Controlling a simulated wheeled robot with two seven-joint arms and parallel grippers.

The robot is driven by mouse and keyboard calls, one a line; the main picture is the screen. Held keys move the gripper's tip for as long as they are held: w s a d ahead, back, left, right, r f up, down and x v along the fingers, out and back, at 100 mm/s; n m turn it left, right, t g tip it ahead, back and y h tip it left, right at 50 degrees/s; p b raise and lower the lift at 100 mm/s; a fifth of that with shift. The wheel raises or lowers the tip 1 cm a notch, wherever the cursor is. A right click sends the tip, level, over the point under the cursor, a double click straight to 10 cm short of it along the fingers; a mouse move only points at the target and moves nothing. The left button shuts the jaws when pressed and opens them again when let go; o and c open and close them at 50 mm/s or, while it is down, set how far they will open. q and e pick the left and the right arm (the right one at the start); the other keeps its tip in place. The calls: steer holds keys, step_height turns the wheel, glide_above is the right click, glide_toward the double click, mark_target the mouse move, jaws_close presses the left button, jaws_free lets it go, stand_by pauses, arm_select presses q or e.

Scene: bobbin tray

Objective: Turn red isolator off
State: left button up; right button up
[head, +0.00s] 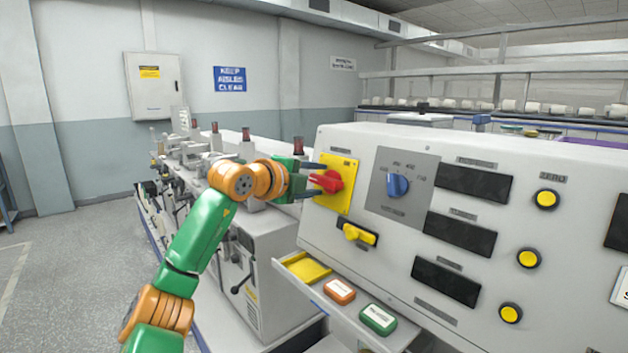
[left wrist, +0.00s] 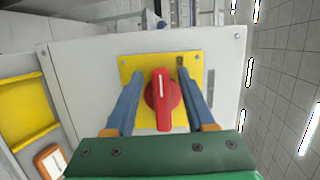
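The red isolator knob (head: 327,181) sits on a yellow plate (head: 347,165) at the left end of the grey panel. In the left wrist view the red knob (left wrist: 163,100) has its handle pointing down the picture, with a white mark on it. My left gripper (head: 316,180) is at the knob. In the left wrist view, the blue fingers of my left gripper (left wrist: 160,74) are spread, one on each side of the knob, with gaps between. I cannot tell how far the fingertips are from the plate. My right gripper is not in view.
A blue rotary knob (head: 397,185) is right of the yellow plate, and a yellow switch (head: 358,234) is below it. Under the panel, an open tray (head: 345,310) holds an orange box (head: 339,291) and a green box (head: 378,319). Machinery (head: 200,150) stands behind my left arm.

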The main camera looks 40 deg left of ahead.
arm_select(q)
steer(key=b+v, duration=0.2)
steer(key=v, duration=0.5)
steer(key=shift+b, duration=0.3)
